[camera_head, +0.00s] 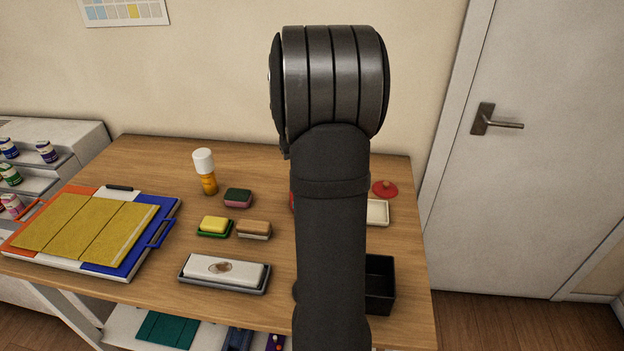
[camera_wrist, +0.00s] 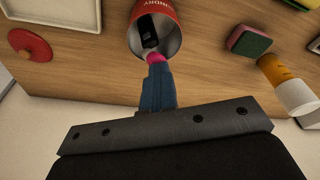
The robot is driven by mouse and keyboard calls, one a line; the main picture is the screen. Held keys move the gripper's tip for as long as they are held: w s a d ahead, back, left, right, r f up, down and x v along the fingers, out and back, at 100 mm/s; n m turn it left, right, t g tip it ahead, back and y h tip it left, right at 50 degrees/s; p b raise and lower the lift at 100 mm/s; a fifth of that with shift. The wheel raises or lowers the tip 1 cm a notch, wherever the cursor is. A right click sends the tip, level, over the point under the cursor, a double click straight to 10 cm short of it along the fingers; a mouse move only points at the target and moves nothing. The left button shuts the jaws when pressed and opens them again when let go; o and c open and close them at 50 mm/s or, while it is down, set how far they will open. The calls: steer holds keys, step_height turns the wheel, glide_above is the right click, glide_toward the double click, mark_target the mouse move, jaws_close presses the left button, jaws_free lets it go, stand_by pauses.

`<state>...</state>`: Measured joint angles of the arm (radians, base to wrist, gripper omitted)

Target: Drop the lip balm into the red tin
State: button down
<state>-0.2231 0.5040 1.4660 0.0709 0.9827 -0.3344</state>
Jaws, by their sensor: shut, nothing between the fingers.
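The red tin (camera_wrist: 167,9) stands open near the top middle of the wrist view, with lettering on its side. A dark stick-like item with a pale patch (camera_wrist: 148,32) shows inside it; it may be the lip balm, but I cannot tell for sure. My gripper (camera_wrist: 155,58) is shut, its blue fingers ending in a pink tip at the tin's near rim. I cannot tell whether the tip touches the tin. In the head view my arm hides the gripper and nearly all of the tin; only a red sliver (camera_head: 292,201) shows at the arm's left edge.
A red knobbed lid (camera_head: 385,189) and a cream tray (camera_head: 378,212) lie right of my arm, with a black bin (camera_head: 381,283) nearer. Left are a white-capped orange bottle (camera_head: 207,182), sponges (camera_head: 238,197), a sharpening stone (camera_head: 224,272) and a board (camera_head: 80,231).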

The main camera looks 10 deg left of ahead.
steer(key=shift+f, duration=0.15)
step_height(320, 180, up, 7)
stand_by(0.9)
step_height(320, 180, down, 7)
steer(key=shift+r, duration=0.15)
steer(key=shift+w+d, duration=0.1)
steer(key=shift+d, duration=0.15)
stand_by(0.3)
steer(key=shift+r, duration=0.1)
